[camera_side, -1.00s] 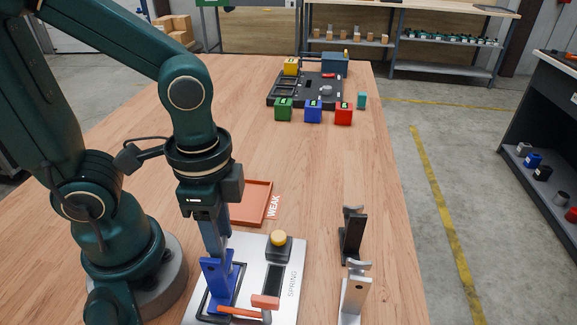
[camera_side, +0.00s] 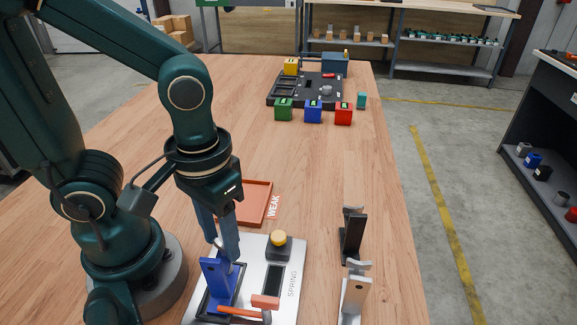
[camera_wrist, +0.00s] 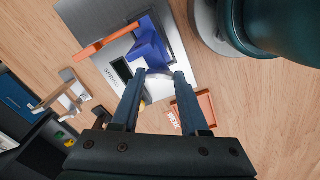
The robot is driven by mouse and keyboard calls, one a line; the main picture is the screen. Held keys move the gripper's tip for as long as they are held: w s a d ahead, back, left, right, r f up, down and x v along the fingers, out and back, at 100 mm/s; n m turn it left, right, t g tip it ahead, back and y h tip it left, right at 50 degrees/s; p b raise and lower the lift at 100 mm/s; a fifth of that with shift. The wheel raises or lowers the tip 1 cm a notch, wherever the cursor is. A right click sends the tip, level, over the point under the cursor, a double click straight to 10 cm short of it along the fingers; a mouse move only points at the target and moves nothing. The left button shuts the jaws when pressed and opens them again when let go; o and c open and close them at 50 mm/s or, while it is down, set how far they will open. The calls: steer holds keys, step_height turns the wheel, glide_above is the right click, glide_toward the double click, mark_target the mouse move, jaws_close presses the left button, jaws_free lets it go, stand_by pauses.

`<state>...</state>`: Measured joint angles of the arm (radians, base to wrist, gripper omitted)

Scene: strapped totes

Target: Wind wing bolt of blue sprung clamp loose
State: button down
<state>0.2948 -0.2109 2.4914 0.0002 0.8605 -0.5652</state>
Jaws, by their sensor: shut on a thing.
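The blue sprung clamp (camera_side: 220,281) stands upright on a silver plate marked SPRING (camera_side: 285,288). It also shows in the wrist view (camera_wrist: 149,42). My gripper (camera_side: 221,250) points down at the top of the clamp, its two fingers side by side. In the wrist view, my gripper (camera_wrist: 160,75) has a pale metal wing bolt (camera_wrist: 160,72) between its fingertips, right beside the blue clamp. The fingers are shut on the wing bolt. In the side view they largely hide it.
An orange-red lever (camera_side: 240,312) lies at the plate's front, with a yellow-topped button (camera_side: 278,239) behind. A shallow orange tray (camera_side: 257,198) sits by a WEAK label. Black (camera_side: 351,236) and silver (camera_side: 354,292) stands rise at right. Coloured blocks (camera_side: 313,112) are far back.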

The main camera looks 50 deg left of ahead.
mark_target(221, 243)
steer(key=n, duration=0.5)
steer(key=shift+n, duration=0.4)
stand_by(0.4)
steer(key=shift+c, duration=2)
jaws_free()
steer(key=shift+r, duration=2.55)
